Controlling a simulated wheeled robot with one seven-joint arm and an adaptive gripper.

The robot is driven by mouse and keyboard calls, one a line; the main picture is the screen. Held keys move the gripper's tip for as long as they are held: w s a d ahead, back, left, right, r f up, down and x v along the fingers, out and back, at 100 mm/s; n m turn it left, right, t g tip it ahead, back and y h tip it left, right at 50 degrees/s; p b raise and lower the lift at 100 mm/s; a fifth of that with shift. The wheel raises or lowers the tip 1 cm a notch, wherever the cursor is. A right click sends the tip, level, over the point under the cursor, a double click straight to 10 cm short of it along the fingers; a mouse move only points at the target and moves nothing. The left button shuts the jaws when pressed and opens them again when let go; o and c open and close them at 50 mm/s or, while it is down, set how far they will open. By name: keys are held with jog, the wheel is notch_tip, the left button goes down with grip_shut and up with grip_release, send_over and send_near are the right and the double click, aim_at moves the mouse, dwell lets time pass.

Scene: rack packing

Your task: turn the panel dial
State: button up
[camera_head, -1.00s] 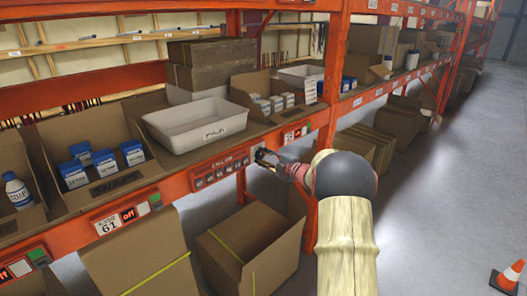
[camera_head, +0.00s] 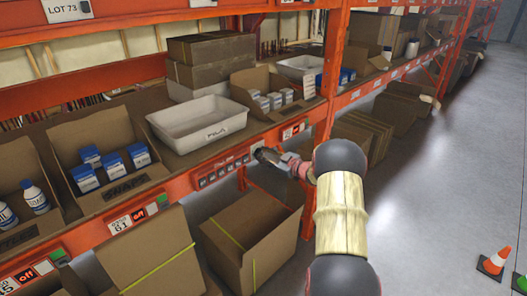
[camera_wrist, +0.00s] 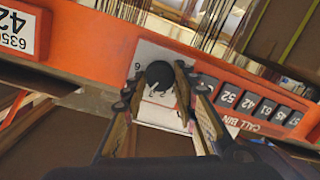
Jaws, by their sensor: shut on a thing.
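The panel dial (camera_wrist: 160,74) is a round black knob on a white plate (camera_wrist: 150,52) with printed digits, set on the orange shelf beam. In the wrist view my gripper (camera_wrist: 157,88) has one finger on each side of the knob and is shut on it. In the head view my gripper (camera_head: 266,156) is at the front of the beam, just right of the row of dark call buttons (camera_head: 222,168). There the dial is hidden behind the gripper, and its pointer direction cannot be told.
A white tub (camera_head: 198,122) and an open carton of small boxes (camera_head: 270,92) stand on the shelf above the beam. Below is an open brown box (camera_head: 250,240) with a yellow strip.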

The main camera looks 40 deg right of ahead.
jog(key=shift+m+p, duration=0.35)
jog(key=shift+m, duration=0.15)
jog(key=shift+f, duration=0.15)
jog(key=o, duration=1.1)
jog(key=shift+d, duration=0.1)
jog(key=shift+o, duration=0.3)
jog(key=shift+s, duration=0.1)
jog(key=s+d+r, duration=0.1)
jog(key=s, duration=1)
jog(key=shift+s+d+r, duration=0.15)
jog(key=shift+s+d, duration=0.15)
